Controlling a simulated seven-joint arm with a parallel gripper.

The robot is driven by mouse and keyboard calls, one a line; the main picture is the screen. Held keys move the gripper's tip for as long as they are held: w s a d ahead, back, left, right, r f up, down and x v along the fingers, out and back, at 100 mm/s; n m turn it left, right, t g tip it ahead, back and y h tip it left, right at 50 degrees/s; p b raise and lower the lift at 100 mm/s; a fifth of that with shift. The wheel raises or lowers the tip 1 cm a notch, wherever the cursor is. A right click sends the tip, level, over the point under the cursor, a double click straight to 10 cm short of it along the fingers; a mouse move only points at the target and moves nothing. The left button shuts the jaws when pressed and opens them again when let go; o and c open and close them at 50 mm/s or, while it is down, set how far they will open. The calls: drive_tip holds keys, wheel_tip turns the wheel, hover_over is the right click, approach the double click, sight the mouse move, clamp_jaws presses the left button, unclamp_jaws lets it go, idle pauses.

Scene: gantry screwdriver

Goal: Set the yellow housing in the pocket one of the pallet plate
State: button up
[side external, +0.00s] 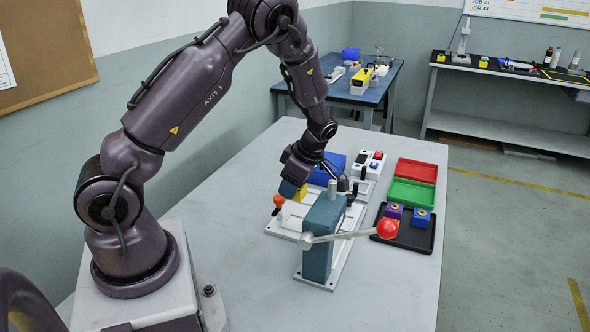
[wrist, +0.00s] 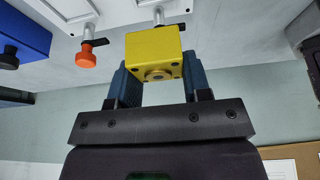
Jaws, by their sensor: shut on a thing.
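The yellow housing (wrist: 154,55) is a block with a round bore and small corner holes on the face toward the wrist camera. My gripper (wrist: 152,84) is shut on it, with a blue finger on each side. In the side view the yellow housing (side external: 301,194) shows partly under my gripper (side external: 294,188), beside the teal press. The white plate (side external: 282,223), likely the pallet plate, lies below on the table. In the wrist view the plate (wrist: 68,8) shows only in part at the top. The housing appears above it, apart; the pockets cannot be made out.
An orange-red clamp knob (side external: 278,201) stands at the plate's left. The teal press (side external: 322,238) with its red-ball lever (side external: 387,228) stands close in front. A black tray (side external: 416,237) holds purple and blue housings; green (side external: 412,193) and red (side external: 416,172) trays look empty.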

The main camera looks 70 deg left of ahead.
hover_over(288, 221)
drive_tip(key=w+d, duration=0.1)
drive_tip(key=shift+f, duration=3.4)
drive_tip(key=shift+f, duration=0.7)
drive_tip(key=o, duration=1.3)
drive_tip(key=shift+c, duration=0.2)
drive_tip(key=shift+r, duration=4)
